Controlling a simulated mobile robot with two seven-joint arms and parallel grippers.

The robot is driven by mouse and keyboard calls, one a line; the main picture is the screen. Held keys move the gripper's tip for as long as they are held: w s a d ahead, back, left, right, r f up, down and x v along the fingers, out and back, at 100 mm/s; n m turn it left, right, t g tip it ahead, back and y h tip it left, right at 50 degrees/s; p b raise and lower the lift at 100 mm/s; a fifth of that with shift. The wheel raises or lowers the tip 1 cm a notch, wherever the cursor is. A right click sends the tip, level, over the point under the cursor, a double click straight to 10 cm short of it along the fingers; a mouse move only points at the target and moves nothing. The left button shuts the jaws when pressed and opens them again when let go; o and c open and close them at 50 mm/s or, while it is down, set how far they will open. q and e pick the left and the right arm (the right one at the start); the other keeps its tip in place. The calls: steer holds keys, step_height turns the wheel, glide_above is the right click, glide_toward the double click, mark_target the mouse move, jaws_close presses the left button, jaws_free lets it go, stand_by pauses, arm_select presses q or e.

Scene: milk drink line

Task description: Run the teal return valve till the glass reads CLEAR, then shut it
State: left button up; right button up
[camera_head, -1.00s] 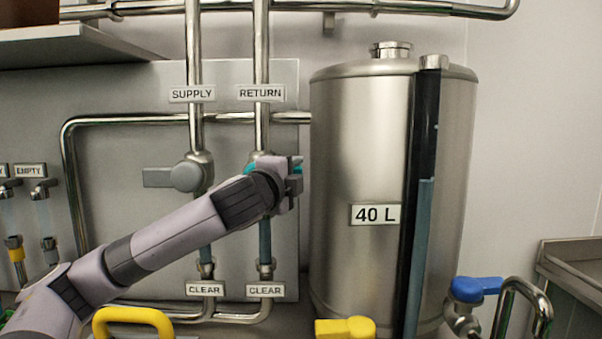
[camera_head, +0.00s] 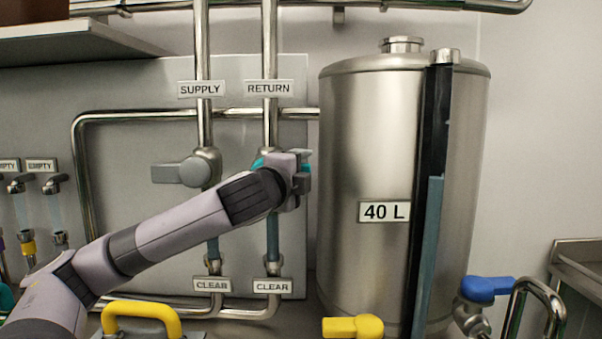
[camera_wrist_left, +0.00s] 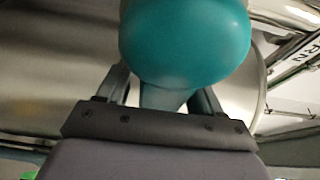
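The teal return valve (camera_head: 258,163) is on the pipe under the RETURN sign (camera_head: 269,88), mostly hidden behind my left gripper (camera_head: 301,173). In the left wrist view its teal handle (camera_wrist_left: 185,42) fills the top middle. A narrower stem runs down between the fingers of my left gripper (camera_wrist_left: 160,92). The handle hides the fingertips, so I cannot tell whether they press on it. Below the valve, the return sight glass (camera_head: 272,238) looks blue-grey, and the sign under it reads CLEAR (camera_head: 272,286). My right gripper is not in view.
The grey supply valve (camera_head: 187,171) is just left, its handle pointing left. A steel 40 L tank (camera_head: 357,140) stands close on the right, with a level tube (camera_head: 431,220) part filled blue-grey. Yellow (camera_head: 352,327) and blue (camera_head: 487,288) valve handles are low in front.

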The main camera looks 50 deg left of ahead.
arm_select(q)
steer(key=shift+s+d+f+b, duration=0.15)
steer(key=shift+s+b, duration=0.25)
steer(key=shift+b, duration=0.25)
steer(key=b+v, duration=0.5)
steer(key=v, duration=0.1)
steer(key=shift+s+d, duration=0.1)
steer(key=shift+s, duration=0.05)
